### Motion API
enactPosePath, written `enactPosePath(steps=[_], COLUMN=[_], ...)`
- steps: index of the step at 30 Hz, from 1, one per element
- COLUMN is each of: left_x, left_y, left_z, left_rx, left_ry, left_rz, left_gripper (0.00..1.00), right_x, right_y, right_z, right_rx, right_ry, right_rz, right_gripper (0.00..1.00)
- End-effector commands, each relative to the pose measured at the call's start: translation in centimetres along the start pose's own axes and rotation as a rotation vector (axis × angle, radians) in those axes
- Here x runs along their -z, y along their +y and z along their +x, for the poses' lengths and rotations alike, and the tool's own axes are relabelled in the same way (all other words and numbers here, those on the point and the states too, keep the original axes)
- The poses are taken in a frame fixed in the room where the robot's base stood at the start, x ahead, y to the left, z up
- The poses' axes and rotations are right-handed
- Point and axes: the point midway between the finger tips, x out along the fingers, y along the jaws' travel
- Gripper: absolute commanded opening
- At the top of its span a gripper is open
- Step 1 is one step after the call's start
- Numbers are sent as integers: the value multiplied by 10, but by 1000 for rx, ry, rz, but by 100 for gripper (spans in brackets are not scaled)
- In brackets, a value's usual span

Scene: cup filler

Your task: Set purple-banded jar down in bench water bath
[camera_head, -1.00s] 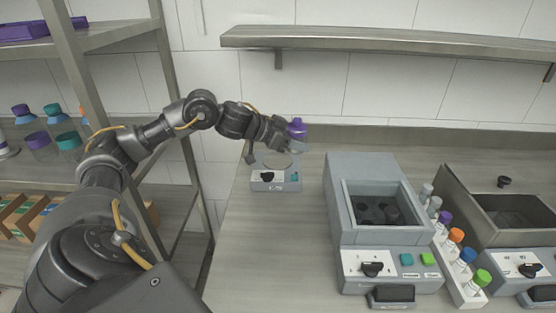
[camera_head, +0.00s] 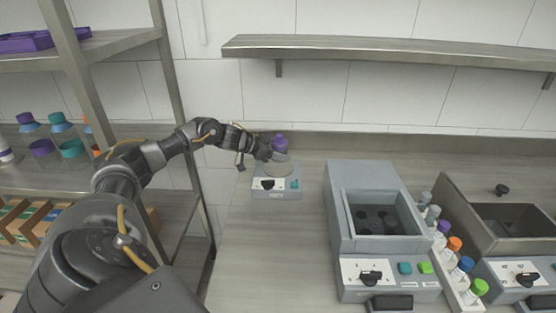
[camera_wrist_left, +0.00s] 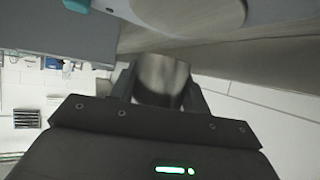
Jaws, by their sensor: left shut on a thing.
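The purple-banded jar (camera_head: 280,143) shows its purple top at the back of the bench, behind a small stirrer-like unit with a round plate. My left gripper (camera_head: 276,156) is shut on it; the fingers hide its lower part, so I cannot tell whether it touches anything. In the left wrist view, a greyish see-through jar body (camera_wrist_left: 160,78) sits between the fingers. A blue-grey bath-like unit (camera_head: 350,185) with a square well and dark round openings stands right of the gripper. A metal-walled basin (camera_head: 462,222) stands farther right. I cannot tell which is the water bath.
The small unit (camera_head: 275,193) with a knob stands below the gripper. A rack (camera_head: 463,293) of colour-capped tubes stands between the two larger units. A wall shelf (camera_head: 390,46) hangs above. Bare bench lies between the small unit and the blue-grey one.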

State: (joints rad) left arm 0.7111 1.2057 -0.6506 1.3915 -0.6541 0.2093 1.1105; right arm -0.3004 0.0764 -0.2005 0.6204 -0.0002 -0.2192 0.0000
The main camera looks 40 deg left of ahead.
Motion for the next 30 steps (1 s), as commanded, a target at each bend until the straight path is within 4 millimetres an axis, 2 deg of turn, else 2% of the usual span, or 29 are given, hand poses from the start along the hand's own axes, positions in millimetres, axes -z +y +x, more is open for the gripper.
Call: enactPosePath(steps=[4,6,12,25,26,30], left_x=[-4,-11,-31,-38,-38,-37], left_y=[-5,-12,-10,-11,-11,-11], left_z=[2,6,17,20,20,20], left_rx=[1,2,0,1,1,0], left_ry=[1,1,1,2,1,1], left_rz=[0,-2,0,1,1,1], left_gripper=[20,20,20,20,49,68], right_x=[-1,-1,0,0,0,1], right_y=[4,5,6,5,5,2], right_z=[-1,-3,-15,-12,-12,-12], right_rx=[-4,-5,-7,-6,-6,-2], right_ry=[-2,-2,-3,-3,-3,-1], right_rz=[-1,-2,-2,-1,-1,0], right_gripper=[33,33,33,33,33,33])
